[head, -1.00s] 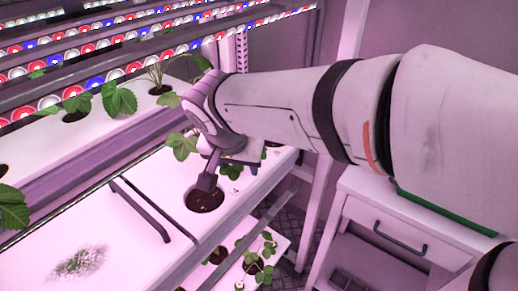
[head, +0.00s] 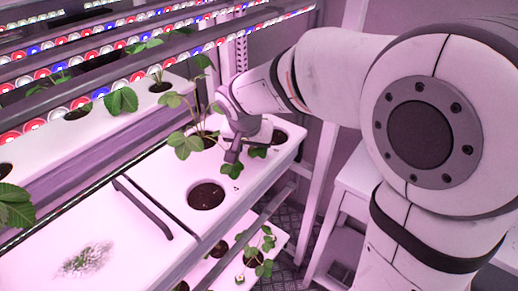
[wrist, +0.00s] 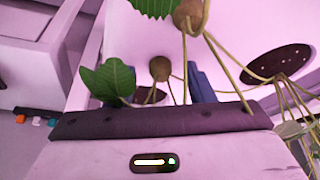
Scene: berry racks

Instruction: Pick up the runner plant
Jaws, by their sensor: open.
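A leafy green plant (head: 186,144) with thin stems stands in the front white trough, left of my gripper (head: 232,150). My gripper is low over the trough, with its jaws open. A small leaf (head: 232,170) hangs just below it. In the wrist view, my gripper's blue fingers (wrist: 165,88) stand apart. Thin stems run past and between them from a brown knob (wrist: 188,16) and a smaller one (wrist: 160,68). A green leaf (wrist: 108,80) lies by the left finger. I cannot tell which part is the runner plant; the fingertips are partly hidden.
An empty soil hole (head: 206,195) is in the trough nearer the front. A black handle (head: 143,208) lies on the trough to the left. LED light bars (head: 150,62) cross above the back trough. Lower plants (head: 252,256) grow below the front edge.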

